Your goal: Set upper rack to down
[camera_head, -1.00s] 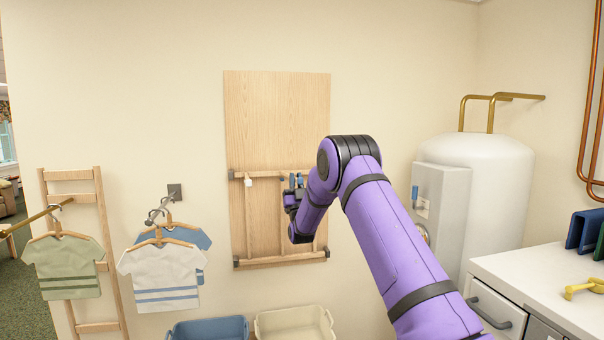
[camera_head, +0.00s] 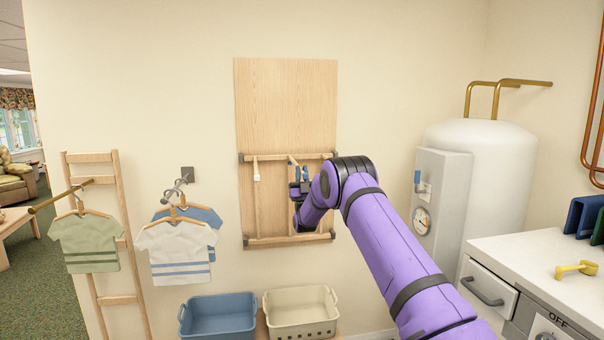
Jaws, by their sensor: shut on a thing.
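A tall wooden panel (camera_head: 286,105) is fixed to the wall. A wooden rack with a top bar (camera_head: 270,157), a bottom bar (camera_head: 268,241) and upright slats lies folded flat or nearly flat against its lower half. A small white piece (camera_head: 257,178) sits on the left slat. My gripper (camera_head: 299,174) is at the rack's upper middle, right of the white piece, and is shut on a part of the rack near a middle slat. The fingertips are small here, and my wrist hides the rack's right side, so the exact grip is unclear.
Left of the panel, small shirts (camera_head: 178,254) hang from a wall hook, and a green shirt (camera_head: 86,243) hangs on a rod by a wooden ladder. A blue basket (camera_head: 218,318) and a cream basket (camera_head: 302,312) stand below. A white tank (camera_head: 482,185) and counter (camera_head: 530,250) are at right.

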